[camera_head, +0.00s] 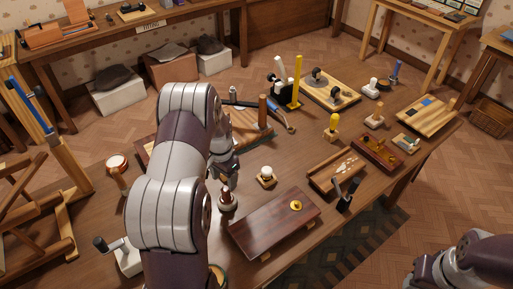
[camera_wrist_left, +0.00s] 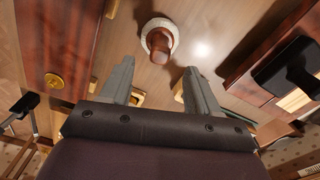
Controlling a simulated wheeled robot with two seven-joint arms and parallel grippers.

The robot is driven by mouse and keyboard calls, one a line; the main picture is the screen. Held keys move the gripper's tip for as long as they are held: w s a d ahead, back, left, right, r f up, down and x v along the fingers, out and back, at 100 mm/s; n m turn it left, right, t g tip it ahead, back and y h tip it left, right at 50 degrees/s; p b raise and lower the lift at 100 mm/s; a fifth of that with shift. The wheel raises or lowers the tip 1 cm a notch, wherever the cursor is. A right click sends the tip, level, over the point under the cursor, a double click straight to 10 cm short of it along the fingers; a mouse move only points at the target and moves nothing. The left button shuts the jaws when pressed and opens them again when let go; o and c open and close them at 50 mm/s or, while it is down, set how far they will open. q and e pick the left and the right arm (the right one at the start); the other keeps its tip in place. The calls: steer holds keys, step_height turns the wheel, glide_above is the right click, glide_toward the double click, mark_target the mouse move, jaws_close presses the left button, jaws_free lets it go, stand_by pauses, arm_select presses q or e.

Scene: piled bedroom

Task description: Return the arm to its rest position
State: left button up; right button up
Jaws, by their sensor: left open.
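My left arm crosses the middle of the head view over the workbench (camera_head: 300,150). My left gripper (camera_head: 226,165) is partly hidden behind that arm, above the bench. In the left wrist view its two grey fingers (camera_wrist_left: 160,88) stand apart with nothing held between them. Ahead of the fingertips, apart from them, is a round pale base with a brown knob (camera_wrist_left: 159,38). Part of my right arm shows at the lower right of the head view; its gripper fingers are not visible.
A small white-knobbed piece (camera_head: 265,175) and a dark-knobbed piece (camera_head: 228,198) stand close by. A yellow post (camera_head: 297,82) rises farther back. A white-and-black crank device (camera_head: 122,255) sits at left.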

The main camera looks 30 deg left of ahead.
arm_select(q)
steer(key=s+d+r+n, duration=0.1)
steer(key=s+d+r, duration=0.5)
steer(key=d, duration=0.3)
steer(key=s+d+r+t, duration=0.1)
steer(key=s+d+r, duration=0.5)
steer(key=d, duration=0.3)
steer(key=shift+s+d+r+n, duration=0.2)
steer(key=shift+s+r+n, duration=0.2)
steer(key=shift+s, duration=0.5)
steer(key=shift+s, duration=0.15)
